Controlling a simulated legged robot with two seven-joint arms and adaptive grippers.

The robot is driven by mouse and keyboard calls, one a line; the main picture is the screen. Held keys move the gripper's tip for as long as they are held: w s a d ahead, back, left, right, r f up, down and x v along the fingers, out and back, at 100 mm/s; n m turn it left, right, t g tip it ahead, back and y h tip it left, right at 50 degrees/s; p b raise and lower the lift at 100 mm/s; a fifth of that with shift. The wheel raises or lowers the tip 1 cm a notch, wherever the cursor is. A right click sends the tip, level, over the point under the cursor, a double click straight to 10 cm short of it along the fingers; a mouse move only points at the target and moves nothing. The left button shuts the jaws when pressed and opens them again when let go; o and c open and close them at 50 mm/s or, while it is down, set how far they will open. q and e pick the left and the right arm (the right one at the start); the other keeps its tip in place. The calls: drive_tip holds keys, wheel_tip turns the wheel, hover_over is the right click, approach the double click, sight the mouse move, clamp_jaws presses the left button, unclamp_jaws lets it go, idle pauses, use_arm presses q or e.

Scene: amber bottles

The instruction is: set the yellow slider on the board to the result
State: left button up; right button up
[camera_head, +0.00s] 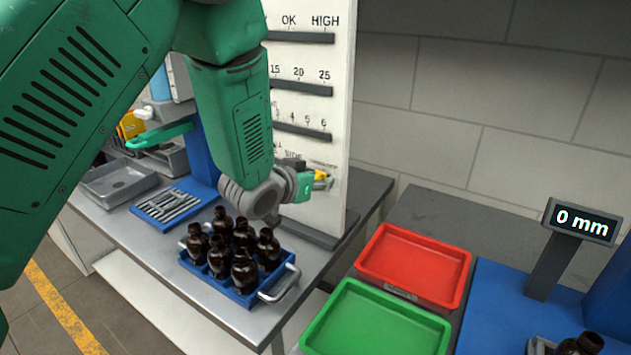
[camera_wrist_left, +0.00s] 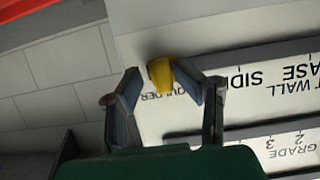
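The white board (camera_head: 340,100) stands upright on the steel table, with several dark slider tracks. The yellow slider (camera_head: 321,175) is at the right end of the lowest track in the head view, near the board's edge. It shows in the left wrist view (camera_wrist_left: 161,74) by the word "SHOULDER". My left gripper (camera_head: 308,185) is at this slider. In the left wrist view its fingers (camera_wrist_left: 155,70) are apart, with the slider between them, close to the right finger and a gap from the left one. Contact cannot be told. My right gripper is not in view.
A blue crate (camera_head: 243,297) of several amber bottles stands on the table below my left arm. A red tray (camera_head: 452,290) and a green tray (camera_head: 316,334) are at right. A display (camera_head: 582,221) reads "0 mm", with a dark bottle (camera_head: 581,345) below it.

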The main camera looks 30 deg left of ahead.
use_arm(q)
drive_tip(key=shift+r, duration=0.15)
drive_tip(key=v, duration=1.1)
drive_tip(key=shift+s, duration=0.35)
drive_tip(key=shift+a, duration=0.1)
